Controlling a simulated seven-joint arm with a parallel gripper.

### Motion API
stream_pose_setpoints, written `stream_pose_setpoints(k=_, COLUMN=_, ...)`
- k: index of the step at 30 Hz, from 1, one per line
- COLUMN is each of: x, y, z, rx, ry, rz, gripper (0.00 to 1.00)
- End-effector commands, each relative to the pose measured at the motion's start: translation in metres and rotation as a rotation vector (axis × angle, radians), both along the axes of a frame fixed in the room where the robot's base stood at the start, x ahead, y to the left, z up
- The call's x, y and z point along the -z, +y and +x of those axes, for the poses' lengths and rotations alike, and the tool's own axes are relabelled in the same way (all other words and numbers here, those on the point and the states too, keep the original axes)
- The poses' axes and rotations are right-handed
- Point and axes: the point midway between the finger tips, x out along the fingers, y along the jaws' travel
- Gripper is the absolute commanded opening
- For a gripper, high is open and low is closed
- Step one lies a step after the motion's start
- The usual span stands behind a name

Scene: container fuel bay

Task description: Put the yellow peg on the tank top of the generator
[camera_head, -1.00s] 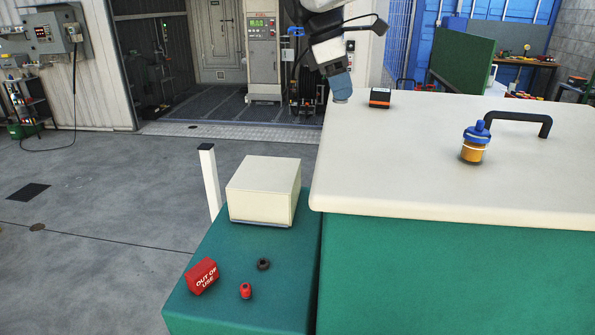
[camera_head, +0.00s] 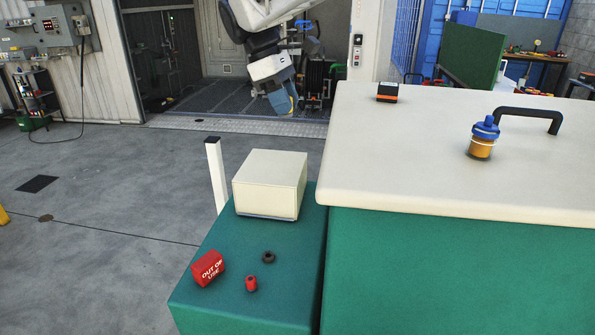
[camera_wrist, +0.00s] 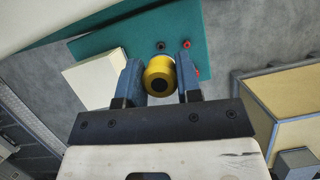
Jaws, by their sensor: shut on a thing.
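My gripper (camera_head: 284,102) hangs in the air beyond the cream box, left of the generator's cream top. In the wrist view its two blue fingers are shut on the yellow peg (camera_wrist: 159,76), which shows its round end with a dark centre. In the head view the peg is mostly hidden by the fingers. The generator has a cream top (camera_head: 430,150) over a green body (camera_head: 450,270). A lower green deck (camera_head: 225,305) adjoins it on the left; I cannot tell which surface is the tank top.
The green deck carries a cream box (camera_head: 270,182), a red "OUT OF USE" block (camera_head: 207,268), a small red fitting (camera_head: 251,284) and a dark ring (camera_head: 268,257). A blue-capped amber jar (camera_head: 482,140), a black handle (camera_head: 545,113) and a black-orange block (camera_head: 387,91) are on the cream top.

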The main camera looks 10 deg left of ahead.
Motion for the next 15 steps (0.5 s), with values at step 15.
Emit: stream_pose_setpoints(k=15, x=0.161, y=-0.001, z=-0.001, rx=-0.001, ry=0.004, rz=-0.003, gripper=0.05)
